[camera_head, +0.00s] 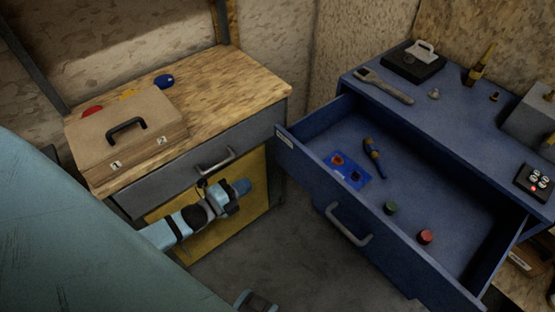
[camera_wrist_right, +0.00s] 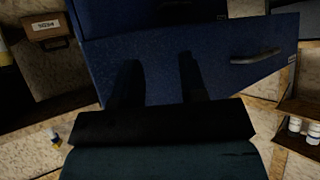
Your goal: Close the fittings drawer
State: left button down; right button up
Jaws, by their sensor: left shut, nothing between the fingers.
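A blue drawer stands pulled out of the blue cabinet (camera_head: 450,113), its front (camera_head: 325,195) carrying a grey handle (camera_head: 348,224) and a small label. I cannot read the label. Inside lie a blue card with small parts (camera_head: 347,170), a dark and orange tool (camera_head: 374,151), and a green (camera_head: 390,208) and a red (camera_head: 425,237) round piece. My left gripper (camera_head: 238,188) is shut and empty before the yellow cabinet door, left of the drawer. My right gripper (camera_wrist_right: 158,82) has its dark fingers apart, with a blue front and handle (camera_wrist_right: 257,56) beyond them.
A wood-topped cabinet (camera_head: 230,85) at left has a closed grey drawer (camera_head: 245,143) and bears a brown case (camera_head: 125,135). Grey floor (camera_head: 290,260) lies clear between the cabinets.

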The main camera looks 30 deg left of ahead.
pick_arm(q)
send_near(287, 156)
jog(key=shift+m, duration=0.3)
jog(key=x, duration=0.7)
jog(key=shift+w, duration=0.3)
pick_arm(e)
jog(key=shift+s+r, duration=0.15)
jog(key=shift+a, duration=0.15)
pick_arm(q)
jog(key=shift+w+d, duration=0.1)
